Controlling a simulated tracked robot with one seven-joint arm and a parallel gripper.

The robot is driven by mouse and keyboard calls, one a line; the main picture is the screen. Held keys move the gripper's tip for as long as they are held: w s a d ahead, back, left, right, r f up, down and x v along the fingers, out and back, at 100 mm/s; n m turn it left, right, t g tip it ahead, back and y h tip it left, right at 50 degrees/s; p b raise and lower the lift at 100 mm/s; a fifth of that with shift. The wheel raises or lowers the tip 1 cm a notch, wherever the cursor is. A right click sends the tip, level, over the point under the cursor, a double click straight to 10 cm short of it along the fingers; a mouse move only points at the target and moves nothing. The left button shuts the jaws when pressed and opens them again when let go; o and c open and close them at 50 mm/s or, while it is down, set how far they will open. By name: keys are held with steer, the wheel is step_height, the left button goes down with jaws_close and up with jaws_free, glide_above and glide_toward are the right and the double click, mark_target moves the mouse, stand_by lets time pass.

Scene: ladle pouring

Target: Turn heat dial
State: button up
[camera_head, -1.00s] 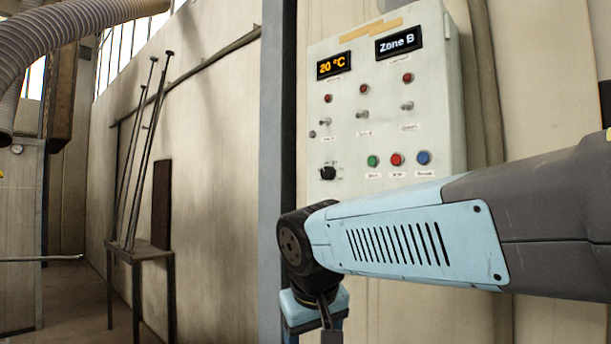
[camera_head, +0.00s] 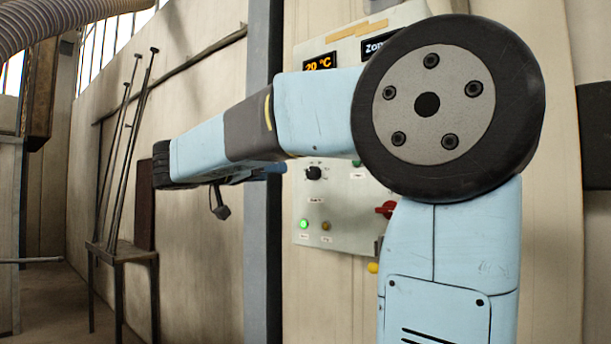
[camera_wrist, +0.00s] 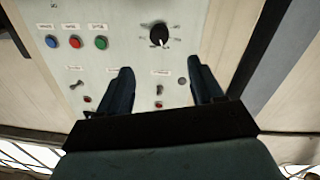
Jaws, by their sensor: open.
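The black dial (camera_head: 314,173) is on the pale control panel (camera_head: 343,240), just below my forearm in the head view. In the wrist view, the dial (camera_wrist: 159,35), with a white pointer mark, sits beyond the fingertips, roughly centred between them. My gripper (camera_wrist: 162,80) is open and empty, its two dark fingers apart and facing the panel. It does not appear to touch the dial.
The wrist view is upside down and shows blue (camera_wrist: 50,41), red (camera_wrist: 75,41) and green (camera_wrist: 101,42) buttons beside the dial. Toggle switches lie near the fingers. A red switch (camera_head: 385,209) is lower on the panel. A display (camera_head: 320,62) reads 20 °C. A stand (camera_head: 122,254) with rods is left.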

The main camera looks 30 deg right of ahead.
mark_target(310, 174)
steer(key=x, duration=1.3)
steer(key=shift+d+f, duration=0.1)
steer(key=shift+d, duration=0.15)
steer(key=shift+c, duration=0.4)
steer(key=c, duration=0.9)
steer(key=shift+a, duration=0.2)
steer(key=shift+c, duration=0.4)
steer(key=shift+d, duration=0.15)
